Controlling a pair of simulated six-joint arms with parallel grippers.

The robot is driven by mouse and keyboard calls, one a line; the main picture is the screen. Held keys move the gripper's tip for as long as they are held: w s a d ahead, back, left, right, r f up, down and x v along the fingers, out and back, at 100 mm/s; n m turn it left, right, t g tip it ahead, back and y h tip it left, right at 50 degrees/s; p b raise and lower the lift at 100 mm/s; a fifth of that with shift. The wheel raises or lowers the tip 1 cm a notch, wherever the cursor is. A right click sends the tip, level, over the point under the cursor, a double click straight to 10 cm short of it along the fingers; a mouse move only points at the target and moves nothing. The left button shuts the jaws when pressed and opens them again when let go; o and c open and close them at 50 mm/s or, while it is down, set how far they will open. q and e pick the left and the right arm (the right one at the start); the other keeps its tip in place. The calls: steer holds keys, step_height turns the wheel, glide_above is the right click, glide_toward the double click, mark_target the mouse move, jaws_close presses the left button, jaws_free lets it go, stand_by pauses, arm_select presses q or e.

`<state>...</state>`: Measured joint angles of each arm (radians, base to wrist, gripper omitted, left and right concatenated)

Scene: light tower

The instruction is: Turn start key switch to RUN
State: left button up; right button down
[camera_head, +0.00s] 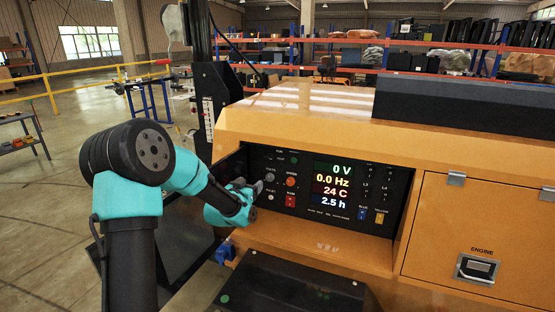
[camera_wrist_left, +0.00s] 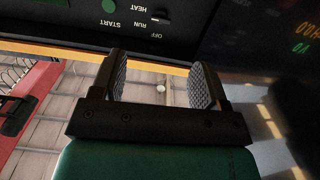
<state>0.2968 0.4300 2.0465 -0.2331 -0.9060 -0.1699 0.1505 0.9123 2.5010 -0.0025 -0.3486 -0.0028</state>
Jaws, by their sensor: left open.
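The dark control panel (camera_head: 345,215) is set in the front of the orange machine. In the left wrist view the start key switch (camera_wrist_left: 161,19) is a small pale piece by the printed words HEAT, RUN, OFF and START; its exact setting is too small to tell. My left gripper (camera_head: 256,187) is at the panel's left part, in front of the small knobs. In the left wrist view its two grey ridged fingers (camera_wrist_left: 160,85) are apart, with nothing between them. The switch shows beyond the fingertips, not between them. My right gripper is not in view.
The lit display (camera_head: 333,185) reads 0 V, 0.0 Hz, 24 C and 2.5 h. An orange button (camera_head: 291,181) and a red switch (camera_head: 290,201) sit close right of the gripper. An orange ledge (camera_head: 325,244) runs below the panel. An engine door (camera_head: 480,240) is at right.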

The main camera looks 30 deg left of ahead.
arm_select(q)
steer(key=r, duration=0.2)
steer(key=shift+w+a+r+t, duration=0.25)
steer(key=shift+a+r+t, duration=0.05)
steer(key=shift+a, duration=0.1)
steer(key=shift+w, duration=0.1)
glide_toward(268, 158)
steer(key=w, duration=0.6)
steer(key=w+a, duration=0.1)
steer(key=w, duration=0.2)
steer(key=shift+w+r, duration=0.15)
steer(key=shift+w, duration=0.2)
steer(key=c, duration=0.9)
